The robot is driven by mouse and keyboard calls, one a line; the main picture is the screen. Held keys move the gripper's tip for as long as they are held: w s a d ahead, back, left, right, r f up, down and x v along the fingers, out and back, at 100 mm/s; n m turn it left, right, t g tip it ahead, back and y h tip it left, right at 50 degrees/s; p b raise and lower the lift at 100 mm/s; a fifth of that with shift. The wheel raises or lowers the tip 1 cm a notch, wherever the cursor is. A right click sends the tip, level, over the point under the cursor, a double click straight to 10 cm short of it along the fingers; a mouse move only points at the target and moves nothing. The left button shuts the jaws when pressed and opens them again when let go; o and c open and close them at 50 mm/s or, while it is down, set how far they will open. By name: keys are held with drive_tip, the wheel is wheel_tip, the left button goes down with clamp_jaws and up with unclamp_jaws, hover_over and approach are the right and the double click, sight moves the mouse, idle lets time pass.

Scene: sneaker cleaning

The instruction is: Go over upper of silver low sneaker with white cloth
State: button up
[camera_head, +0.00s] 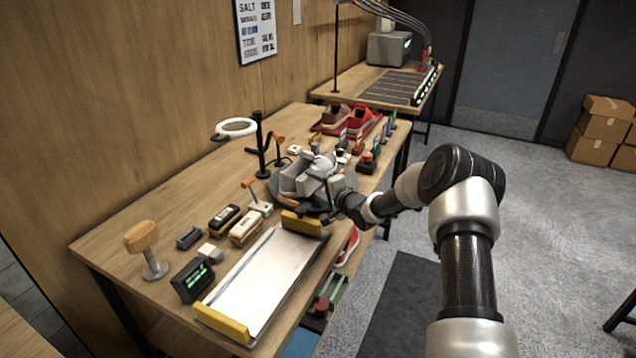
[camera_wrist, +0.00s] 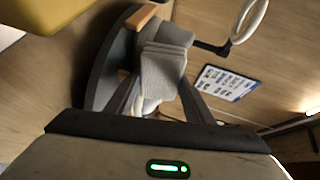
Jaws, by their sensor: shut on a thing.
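The silver low sneaker (camera_head: 293,183) sits on a round grey turntable (camera_head: 318,208) at the middle of the bench. In the wrist view, the turntable (camera_wrist: 97,70) shows as a dark curved rim, with a grey part of the sneaker (camera_wrist: 172,30) beyond my fingers. My gripper (camera_head: 334,186) is at the sneaker's right side. In the wrist view, my gripper (camera_wrist: 160,95) is shut on the white cloth (camera_wrist: 162,75), which looks light grey and ribbed. The cloth (camera_head: 322,165) appears at the sneaker's top in the head view. Whether it touches the upper I cannot tell.
A silver tray (camera_head: 262,275) with yellow ends lies in front of the turntable. Brushes (camera_head: 245,226), a small display box (camera_head: 192,280) and a wooden-topped stand (camera_head: 143,238) are to the left.

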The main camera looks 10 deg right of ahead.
drive_tip(key=shift+s+d+r+p, duration=0.3)
drive_tip(key=shift+s+d, duration=0.15)
drive_tip(key=shift+d, duration=0.1)
drive_tip(key=shift+s+d+r+p, duration=0.15)
drive_tip(key=shift+s+d+p, duration=0.15)
drive_tip(key=shift+s+d, duration=0.2)
drive_tip(key=shift+s+d+r+p, duration=0.15)
drive_tip(key=shift+s+d+p, duration=0.1)
drive_tip(key=shift+s+d, duration=0.3)
drive_tip(key=shift+s+d+r+p, duration=0.2)
drive_tip(key=shift+s+d, duration=0.25)
drive_tip(key=shift+d, duration=0.15)
drive_tip(key=shift+s+d+r+p, duration=0.25)
drive_tip(key=shift+s+d+p, duration=0.25)
drive_tip(key=shift+s+d, duration=0.55)
